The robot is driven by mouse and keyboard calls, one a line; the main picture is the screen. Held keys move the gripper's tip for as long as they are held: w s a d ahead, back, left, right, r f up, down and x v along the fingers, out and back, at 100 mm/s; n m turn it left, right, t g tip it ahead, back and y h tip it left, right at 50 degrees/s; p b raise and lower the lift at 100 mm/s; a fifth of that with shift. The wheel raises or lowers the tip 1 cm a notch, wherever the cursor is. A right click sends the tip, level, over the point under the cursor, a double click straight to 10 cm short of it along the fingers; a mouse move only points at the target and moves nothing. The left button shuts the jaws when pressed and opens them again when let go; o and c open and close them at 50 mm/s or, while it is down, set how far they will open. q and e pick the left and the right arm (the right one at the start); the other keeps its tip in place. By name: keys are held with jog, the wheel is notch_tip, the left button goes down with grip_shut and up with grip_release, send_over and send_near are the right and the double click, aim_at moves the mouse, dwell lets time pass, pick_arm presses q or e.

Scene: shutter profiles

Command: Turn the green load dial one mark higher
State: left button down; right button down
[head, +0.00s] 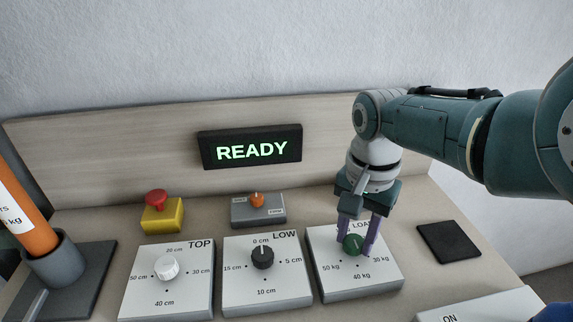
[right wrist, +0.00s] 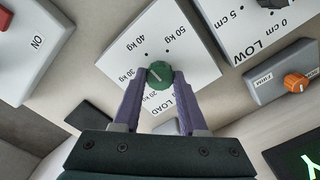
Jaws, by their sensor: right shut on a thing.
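The green load dial (head: 352,243) sits on the white LOAD box (head: 385,276), with 50 kg, 40 kg and 30 kg printed around it. My right gripper (head: 357,240) comes down from above, its two purple fingers on either side of the dial and shut on it. In the right wrist view the dial (right wrist: 159,75) is between the fingertips of the right gripper (right wrist: 159,78). A pale line shows on the dial, toward the lower left of that view, but I cannot tell exactly which mark it meets. My left gripper is not in view.
Beside it stand the LOW box with a black dial (head: 262,256) and the TOP box with a white dial (head: 166,268). Behind are an orange switch (head: 257,200), a red button (head: 156,197) and a READY display (head: 250,148). A black pad (head: 449,242) lies at right.

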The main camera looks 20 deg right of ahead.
aim_at(355, 241)
jog(key=shift+c, duration=2.2)
grip_release()
notch_tip(355, 241, up, 10)
jog(key=p, duration=0.6)
